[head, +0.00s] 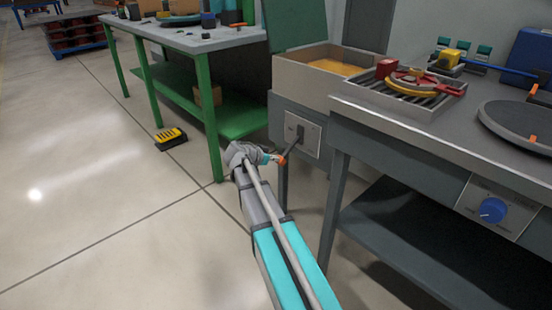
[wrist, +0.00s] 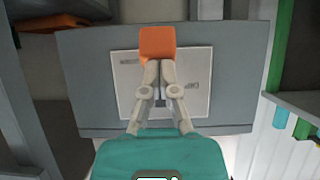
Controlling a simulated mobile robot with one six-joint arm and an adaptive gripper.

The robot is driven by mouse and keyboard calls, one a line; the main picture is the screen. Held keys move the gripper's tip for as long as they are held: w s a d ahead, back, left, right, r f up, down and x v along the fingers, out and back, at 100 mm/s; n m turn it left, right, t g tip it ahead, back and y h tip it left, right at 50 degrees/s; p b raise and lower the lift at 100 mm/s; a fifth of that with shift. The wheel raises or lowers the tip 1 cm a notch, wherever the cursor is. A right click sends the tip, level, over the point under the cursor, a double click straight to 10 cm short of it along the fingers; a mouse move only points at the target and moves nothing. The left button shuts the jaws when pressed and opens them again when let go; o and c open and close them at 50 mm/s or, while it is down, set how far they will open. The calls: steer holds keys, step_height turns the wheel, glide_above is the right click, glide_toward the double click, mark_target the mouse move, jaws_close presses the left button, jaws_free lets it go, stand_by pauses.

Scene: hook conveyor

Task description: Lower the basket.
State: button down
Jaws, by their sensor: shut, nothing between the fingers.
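A grey box-shaped unit (head: 300,75) with a raised green lid and a yellow interior stands beyond my arm. I cannot make out a separate basket in it. On its front is a light panel (head: 312,140) with a dark lever (head: 298,136) that slants down to an orange end (head: 282,160). In the wrist view the orange end (wrist: 157,43) lies just beyond my fingertips, in front of the panel. My gripper (wrist: 159,66) is shut and empty, its fingers together at the orange end's near edge. I cannot tell whether they touch it. In the head view the arm partly hides the fingers.
A grey counter (head: 390,125) at the right carries a slatted tray (head: 375,88) with red and yellow parts, a round plate (head: 520,122) and a blue knob (head: 493,210). A green-legged bench (head: 205,45) stands at the back left. A yellow-black device (head: 171,138) lies on the open floor.

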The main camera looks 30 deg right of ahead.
steer(key=shift+d+f, duration=0.1)
steer(key=shift+f, duration=0.2)
steer(key=shift+s, duration=0.1)
stand_by(0.3)
steer(key=shift+s, duration=0.1)
steer(key=p+v, duration=0.6)
steer(key=v, duration=0.7)
steer(key=shift+a, duration=0.25)
steer(key=shift+r, duration=0.15)
